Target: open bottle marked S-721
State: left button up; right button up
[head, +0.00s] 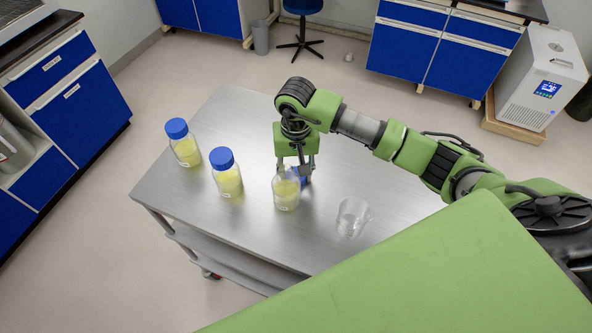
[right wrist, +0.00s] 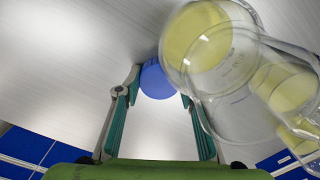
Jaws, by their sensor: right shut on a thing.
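Three clear bottles with yellow liquid stand in a row on the steel cart (head: 225,115). The left bottle (head: 186,150) and the middle bottle (head: 229,183) wear blue caps. The right bottle (head: 286,194) shows no cap on its neck. My right gripper (head: 299,172) points down just beside and behind that neck, shut on a blue cap (head: 302,179). The cap (right wrist: 156,80) also shows between the fingertips in the right wrist view, beside the clear glass of a bottle (right wrist: 205,45). Bottle labels are too small to read, so I cannot tell which is S-721. My left gripper is not in view.
An empty glass beaker (head: 352,218) stands on the cart to the right of the bottles. Blue cabinets (head: 75,100), a stool (head: 302,8) and a white device (head: 540,85) stand around on the floor.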

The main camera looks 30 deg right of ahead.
jog(key=shift+f, duration=0.2)
jog(key=o, duration=1.2)
jog(key=shift+o, duration=0.2)
jog(key=shift+r, duration=0.1)
